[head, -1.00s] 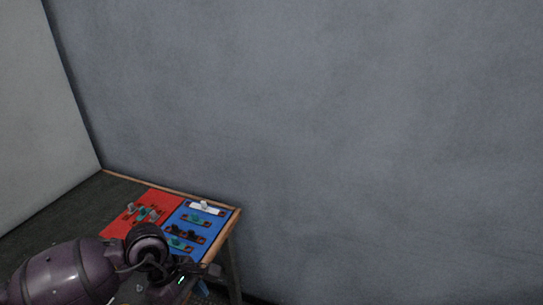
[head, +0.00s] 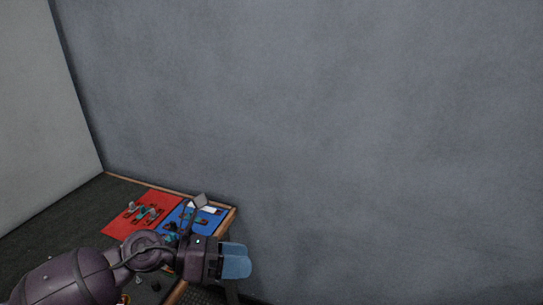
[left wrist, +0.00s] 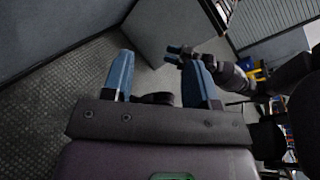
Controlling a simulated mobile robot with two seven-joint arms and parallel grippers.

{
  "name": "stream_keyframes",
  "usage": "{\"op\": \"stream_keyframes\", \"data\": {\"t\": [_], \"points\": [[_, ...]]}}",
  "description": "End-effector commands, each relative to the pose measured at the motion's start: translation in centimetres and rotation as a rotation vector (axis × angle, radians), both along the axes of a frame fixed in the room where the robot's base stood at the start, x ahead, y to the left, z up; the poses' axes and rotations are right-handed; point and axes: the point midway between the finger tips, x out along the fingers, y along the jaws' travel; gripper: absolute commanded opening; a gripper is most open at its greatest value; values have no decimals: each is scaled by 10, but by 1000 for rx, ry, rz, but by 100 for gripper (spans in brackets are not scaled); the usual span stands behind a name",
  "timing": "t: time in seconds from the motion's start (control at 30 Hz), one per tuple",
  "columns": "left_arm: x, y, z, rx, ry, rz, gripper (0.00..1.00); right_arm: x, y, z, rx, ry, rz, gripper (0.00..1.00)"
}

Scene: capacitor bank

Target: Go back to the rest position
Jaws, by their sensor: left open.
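My left gripper (head: 235,262) is in front of the table's right corner in the head view, with its blue fingers pointing right. In the left wrist view its two blue fingers (left wrist: 158,80) stand apart with nothing between them. My right gripper (left wrist: 180,54), with small blue fingertips, shows in the left wrist view at upper right, beyond the left fingers. It is too small there to tell whether it is open. The right arm is outside the head view.
A dark table (head: 70,215) with a wooden edge stands at lower left. It bears a red mat (head: 118,226) and a blue mat (head: 213,220) with small parts on them; my left arm hides some. A grey wall (head: 350,130) rises behind. Dark textured floor (left wrist: 60,90) shows in the wrist view.

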Motion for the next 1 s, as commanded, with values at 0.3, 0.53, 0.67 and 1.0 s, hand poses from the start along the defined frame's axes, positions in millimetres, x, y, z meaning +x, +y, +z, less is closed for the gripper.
{"op": "stream_keyframes", "data": {"t": [0.3, 0.53, 0.67, 1.0], "points": [[44, 30, 36, -736, 719, 476, 53, -8, 2, -4, 10, 14, -14, 43], [52, 98, -28, -1219, 1307, 839, 53, -8, 2, -4, 9, 14, -13, 43], [32, 132, -82, -1436, 1583, 1020, 53, -6, 1, -3, 7, 13, -10, 43], [-78, 190, -198, -1840, 1974, 1351, 53, -4, -1, -2, 0, 9, -2, 43]]}}
